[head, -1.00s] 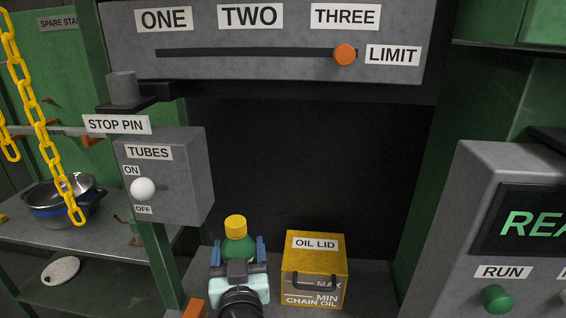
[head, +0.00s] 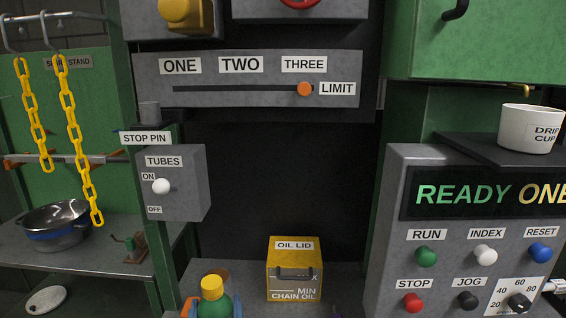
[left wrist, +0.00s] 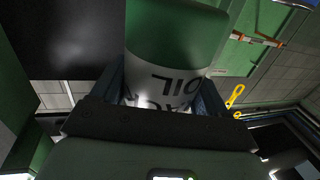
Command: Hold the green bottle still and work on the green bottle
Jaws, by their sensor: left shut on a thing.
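The green bottle (head: 213,303) with its yellow cap (head: 212,285) stands out at the bottom edge of the head view, upright. Its lower part is cut off by the frame. My left gripper (head: 210,311) has its blue fingers on both sides of the bottle. In the left wrist view, the left gripper (left wrist: 161,92) is shut on the bottle (left wrist: 172,35), around its white label with upside-down lettering that includes "OIL". My right gripper is not in view.
A yellow chain oil box (head: 294,283) labelled OIL LID stands to the right of the bottle. The TUBES switch box (head: 185,205) is behind left. A button panel (head: 400,180) stands at right, with a white drip cup (head: 528,130) above it. Yellow chains (head: 75,130) hang at left.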

